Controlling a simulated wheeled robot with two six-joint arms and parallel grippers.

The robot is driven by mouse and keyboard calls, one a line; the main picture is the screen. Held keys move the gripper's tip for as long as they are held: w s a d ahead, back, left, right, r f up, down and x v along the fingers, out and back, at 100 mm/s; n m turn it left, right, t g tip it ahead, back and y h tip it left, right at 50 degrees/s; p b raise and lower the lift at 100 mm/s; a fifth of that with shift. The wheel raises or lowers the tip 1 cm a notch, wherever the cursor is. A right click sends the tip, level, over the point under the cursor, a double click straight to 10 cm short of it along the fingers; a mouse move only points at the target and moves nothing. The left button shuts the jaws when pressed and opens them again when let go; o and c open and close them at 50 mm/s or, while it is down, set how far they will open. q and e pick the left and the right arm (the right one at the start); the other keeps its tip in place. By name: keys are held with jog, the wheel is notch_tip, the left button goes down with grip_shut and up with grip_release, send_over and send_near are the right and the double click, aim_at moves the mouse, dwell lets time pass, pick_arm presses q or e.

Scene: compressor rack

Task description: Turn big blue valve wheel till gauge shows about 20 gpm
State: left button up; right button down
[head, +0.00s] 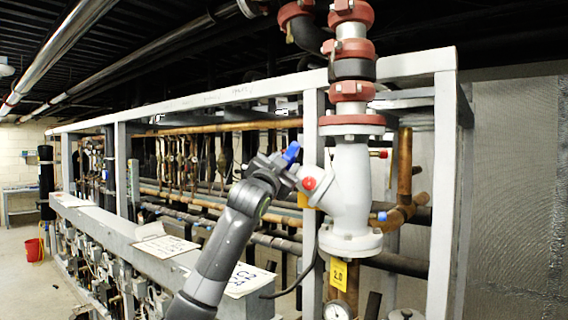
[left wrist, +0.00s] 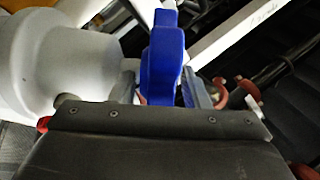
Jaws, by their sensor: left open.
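The big blue valve wheel (head: 291,152) shows nearly edge-on beside the grey valve body (head: 350,185) in the head view. In the left wrist view the blue wheel (left wrist: 164,55) stands upright just past the dark edge of my gripper, with the pale valve body (left wrist: 75,65) to its left. My left gripper (head: 283,172) is open, at the wheel's lower part; I cannot tell whether it touches. My right gripper is not in view.
A red pipe stack (head: 352,90) rises above the valve. A white frame (head: 445,180) stands to the right. A long grey ledge (head: 110,232) with papers runs left. A small blue handle (head: 382,216) is right of the valve. Floor shows at far left.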

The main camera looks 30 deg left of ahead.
pick_arm(q)
jog(key=shift+c, duration=0.4)
grip_shut()
jog(key=shift+r, duration=0.1)
jog(key=shift+d+r+n+g+y+p, duration=0.2)
jog(key=shift+n+g+y+p, duration=0.5)
jog(key=shift+g+p, duration=0.35)
jog(key=shift+r+n+g+y+p, duration=0.2)
jog(key=shift+n+g+y+p, duration=0.35)
jog(key=shift+g+p, duration=0.3)
jog(key=shift+w+n+g+y+p, duration=0.1)
jog(key=shift+n+g+y+p, duration=0.45)
jog(key=shift+g, duration=0.45)
jog(key=shift+d+n+g+p, duration=0.1)
jog(key=shift+n+g+p, duration=0.25)
jog(key=shift+g, duration=0.65)
jog(key=shift+w+n+g+y, duration=0.2)
jog(key=shift+n+g, duration=0.3)
jog(key=shift+g, duration=0.75)
jog(key=shift+w+n+g+y, duration=0.15)
jog(key=shift+n+g, duration=0.3)
jog(key=shift+g, duration=0.8)
